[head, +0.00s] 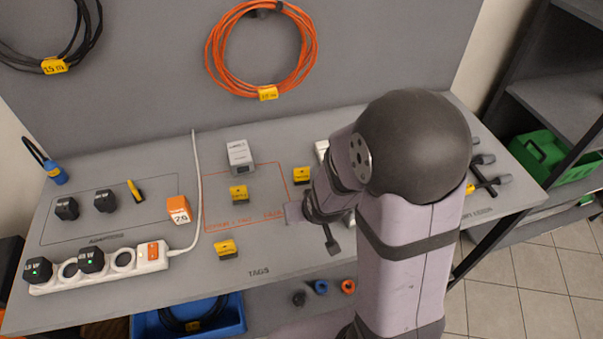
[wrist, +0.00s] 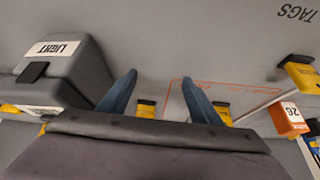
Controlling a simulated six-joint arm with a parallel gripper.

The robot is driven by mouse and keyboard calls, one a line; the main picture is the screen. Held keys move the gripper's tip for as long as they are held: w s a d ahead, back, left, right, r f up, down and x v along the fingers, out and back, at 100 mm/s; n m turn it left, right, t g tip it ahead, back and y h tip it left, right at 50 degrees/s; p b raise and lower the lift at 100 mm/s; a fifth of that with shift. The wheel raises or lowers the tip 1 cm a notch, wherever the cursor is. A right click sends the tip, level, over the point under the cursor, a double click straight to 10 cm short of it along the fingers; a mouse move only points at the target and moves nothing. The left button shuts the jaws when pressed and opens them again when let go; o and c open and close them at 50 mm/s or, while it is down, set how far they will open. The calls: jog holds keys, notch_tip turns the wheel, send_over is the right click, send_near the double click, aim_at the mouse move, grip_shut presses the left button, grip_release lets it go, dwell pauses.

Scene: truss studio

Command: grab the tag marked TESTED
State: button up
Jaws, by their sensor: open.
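Several small yellow tags with black tops lie on the grey bench. In the head view, one tag (head: 225,250) is near the TAGS lettering, one (head: 238,193) is inside the orange outline, and one (head: 302,174) is at its right edge. I cannot read which is marked TESTED. The wrist view shows one tag (wrist: 145,108) between my fingers, one (wrist: 222,112) by the right finger, and one (wrist: 298,72) at the right. My gripper (wrist: 160,92) is open, its blue fingers apart with nothing held. In the head view my arm partly hides it.
A grey box labelled LIGHT (wrist: 62,70) stands close to my left finger. An orange and white block (head: 178,209), a white power strip (head: 110,265) and a white device (head: 240,155) are on the bench. Orange cable (head: 210,60) hangs behind. The front middle is clear.

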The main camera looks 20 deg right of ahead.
aim_at(301, 178)
jog(key=w+t, duration=0.2)
jog(key=w, duration=0.1)
jog(key=w+t+p, duration=0.1)
jog(key=w, duration=0.1)
jog(key=shift+d+f, duration=0.15)
jog(key=shift+f, duration=0.1)
jog(key=shift+w+d+t, duration=0.1)
jog(key=shift+w+t, duration=0.3)
jog(key=shift+t, duration=0.1)
jog(key=shift+w+d+r+m+t+h+p, duration=0.15)
jog(key=shift+w+r+t+h+p, duration=0.15)
jog(key=shift+t, duration=0.25)
jog(key=shift+w+d+r+m+t+h+p, duration=0.15)
jog(key=shift+w+t+p, duration=0.1)
jog(key=shift+w+t, duration=0.25)
jog(key=shift+d+r+t, duration=0.15)
jog(key=shift+r+t, duration=0.1)
jog(key=shift+t, duration=0.4)
jog(key=shift+s+d+f, duration=0.1)
jog(key=shift+s, duration=0.1)
jog(key=shift+h, duration=0.25)
jog(key=shift+w+f+b, duration=0.4)
jog(key=shift+w+b, duration=0.1)
jog(key=shift+b, duration=0.55)
jog(key=shift+w+d+b, duration=0.1)
jog(key=shift+w+b, duration=0.35)
jog(key=shift+b, duration=0.3)
